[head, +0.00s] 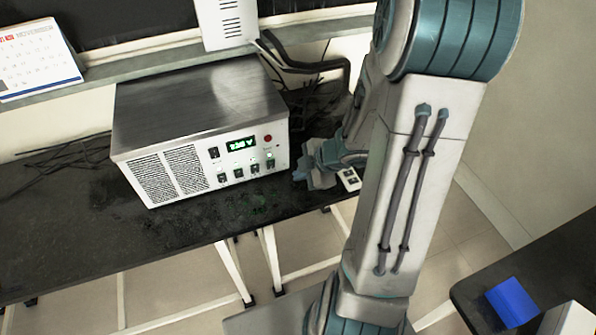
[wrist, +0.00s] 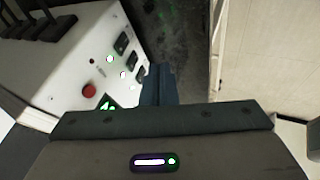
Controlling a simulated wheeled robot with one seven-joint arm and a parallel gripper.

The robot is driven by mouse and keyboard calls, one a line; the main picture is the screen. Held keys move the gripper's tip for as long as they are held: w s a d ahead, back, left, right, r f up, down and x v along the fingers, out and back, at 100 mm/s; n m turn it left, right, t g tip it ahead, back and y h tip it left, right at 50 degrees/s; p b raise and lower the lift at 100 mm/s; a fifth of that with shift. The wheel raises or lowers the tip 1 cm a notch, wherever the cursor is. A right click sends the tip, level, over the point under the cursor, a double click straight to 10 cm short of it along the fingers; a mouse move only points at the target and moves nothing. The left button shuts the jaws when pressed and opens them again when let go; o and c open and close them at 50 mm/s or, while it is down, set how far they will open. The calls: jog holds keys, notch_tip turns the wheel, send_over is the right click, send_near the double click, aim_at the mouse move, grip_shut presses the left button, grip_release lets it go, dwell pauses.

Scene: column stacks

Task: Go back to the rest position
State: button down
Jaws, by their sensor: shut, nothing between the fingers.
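My gripper (head: 302,176) is beside the right end of a white power supply box (head: 165,172) with a dark metal top. In the wrist view the fingers of my gripper (wrist: 158,84) are together, with nothing between them. They point along the box's front panel (wrist: 85,62), which carries a red button (wrist: 89,90), black switches and green lights. In the head view a lit green display (head: 241,144) shows on the panel.
The box stands on a black bench (head: 60,235) with loose cables (head: 65,155) at the left. A small white switch block (head: 349,179) lies near the gripper. A calendar (head: 38,58) stands on a shelf behind. A blue block (head: 512,301) sits on another dark table at the lower right.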

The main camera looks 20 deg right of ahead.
jog(key=shift+w+d, duration=0.1)
dwell(0.3)
jog(key=d+r+m+t+h, duration=0.1)
jog(key=d+r+m+h, duration=0.4)
jog(key=r+m+h, duration=0.6)
jog(key=s+a+r+m+g+y, duration=0.1)
jog(key=s+a+r+m+y, duration=0.2)
jog(key=s+a, duration=0.2)
jog(key=s+a+r+m+g+y, duration=0.2)
jog(key=s+a, duration=0.3)
jog(key=s, duration=0.3)
jog(key=shift+s+a+r+m+y, duration=0.35)
jog(key=shift+r+y, duration=0.25)
jog(key=shift+y, duration=0.2)
jog(key=shift+a, duration=0.1)
